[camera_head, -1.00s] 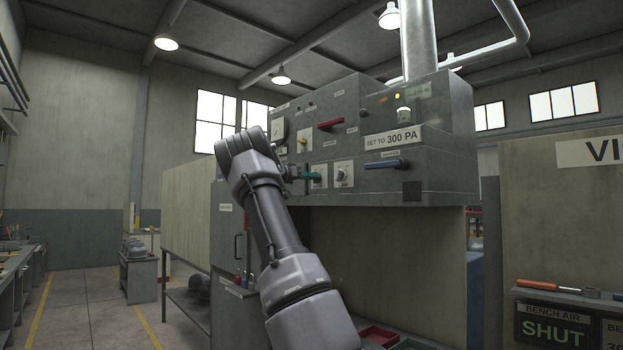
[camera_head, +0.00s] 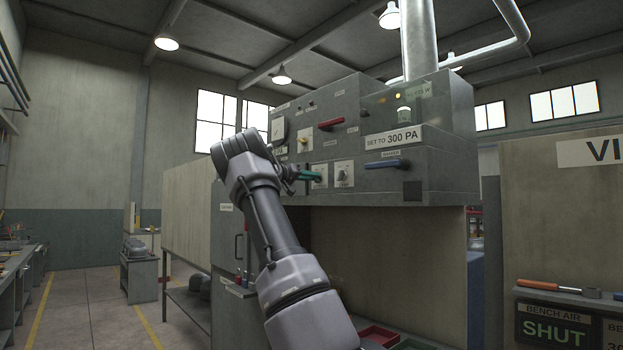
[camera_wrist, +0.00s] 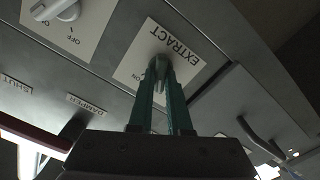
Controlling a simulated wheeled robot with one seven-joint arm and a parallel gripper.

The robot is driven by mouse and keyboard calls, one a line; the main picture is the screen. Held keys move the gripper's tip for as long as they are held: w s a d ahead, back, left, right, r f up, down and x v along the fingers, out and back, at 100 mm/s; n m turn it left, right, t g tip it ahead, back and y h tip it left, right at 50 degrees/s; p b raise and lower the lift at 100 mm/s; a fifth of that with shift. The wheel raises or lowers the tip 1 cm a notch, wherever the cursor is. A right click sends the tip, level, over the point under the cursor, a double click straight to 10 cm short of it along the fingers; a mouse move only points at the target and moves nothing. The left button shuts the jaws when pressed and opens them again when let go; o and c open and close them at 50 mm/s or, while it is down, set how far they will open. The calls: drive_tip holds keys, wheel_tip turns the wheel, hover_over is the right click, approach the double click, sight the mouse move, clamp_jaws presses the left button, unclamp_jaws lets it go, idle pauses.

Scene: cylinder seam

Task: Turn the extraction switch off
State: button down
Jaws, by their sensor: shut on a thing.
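The extraction switch is a small grey knob (camera_wrist: 159,63) on a white plate (camera_wrist: 190,62) lettered EXTRACT, upside down in the wrist view. Part of an ON mark shows beside the knob. In the head view the plate (camera_head: 320,183) is on the front of the grey cabinet, partly covered by my gripper. My gripper (camera_wrist: 163,74) has its green fingers shut on the knob, one on each side. It also shows in the head view (camera_head: 318,175), reaching the panel from the left. The fingers hide part of the knob, so its exact pointing is hard to tell.
A second knob plate (camera_head: 344,174), with an OFF mark in the wrist view, sits right beside it. Below the cabinet is an open bay with trays (camera_head: 378,337).

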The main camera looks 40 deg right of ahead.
drive_tip(key=c, duration=0.9)
unclamp_jaws()
drive_tip(key=shift+o, duration=0.2)
drive_tip(key=a, duration=1.1)
drive_tip(key=shift+s, duration=0.4)
drive_tip(key=shift+d, duration=0.1)
